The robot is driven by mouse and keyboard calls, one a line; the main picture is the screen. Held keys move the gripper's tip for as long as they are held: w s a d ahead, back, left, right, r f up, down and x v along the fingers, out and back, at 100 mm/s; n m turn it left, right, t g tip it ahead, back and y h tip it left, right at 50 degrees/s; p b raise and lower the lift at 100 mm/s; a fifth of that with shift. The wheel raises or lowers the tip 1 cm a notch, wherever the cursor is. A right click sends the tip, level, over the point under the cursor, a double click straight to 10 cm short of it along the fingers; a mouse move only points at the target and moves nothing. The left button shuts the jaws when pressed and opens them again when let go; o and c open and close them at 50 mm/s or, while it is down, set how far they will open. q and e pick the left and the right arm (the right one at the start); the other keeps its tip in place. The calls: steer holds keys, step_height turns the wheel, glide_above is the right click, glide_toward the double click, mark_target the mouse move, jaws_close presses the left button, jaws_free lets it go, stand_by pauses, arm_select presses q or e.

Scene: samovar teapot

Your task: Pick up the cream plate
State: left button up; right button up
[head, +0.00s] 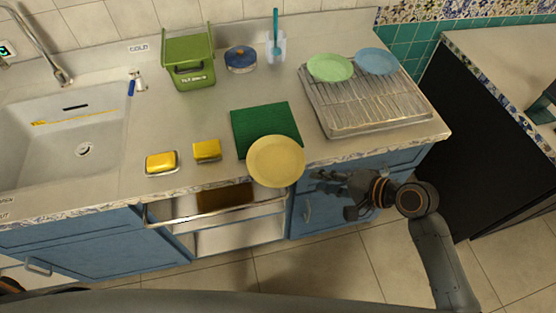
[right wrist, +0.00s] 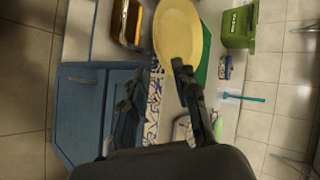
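The cream plate (head: 276,161) lies flat at the counter's front edge, partly over the green mat (head: 262,122) and overhanging the edge. It also shows in the right wrist view (right wrist: 178,32), ahead of the fingers. My right gripper (head: 330,190) is in front of the cabinet, to the right of the plate and apart from it. In the right wrist view its fingers (right wrist: 157,70) are spread with nothing between them. One finger overlaps the plate's near edge in that picture. My left gripper is not in view.
A rack (head: 365,108) at right bears a green plate (head: 330,67) and a blue plate (head: 377,61). A green bin (head: 189,62) stands behind.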

mark_target(296, 178)
steer(key=x, duration=0.3)
steer(key=p+x, duration=0.1)
steer(key=x, duration=0.2)
steer(key=shift+s+a+f, duration=0.15)
steer(key=shift+a, duration=0.15)
steer(key=shift+a+f, duration=0.2)
steer(key=shift+f, duration=0.1)
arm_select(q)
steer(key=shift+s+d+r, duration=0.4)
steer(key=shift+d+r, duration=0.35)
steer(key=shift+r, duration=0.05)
arm_select(e)
jaws_close()
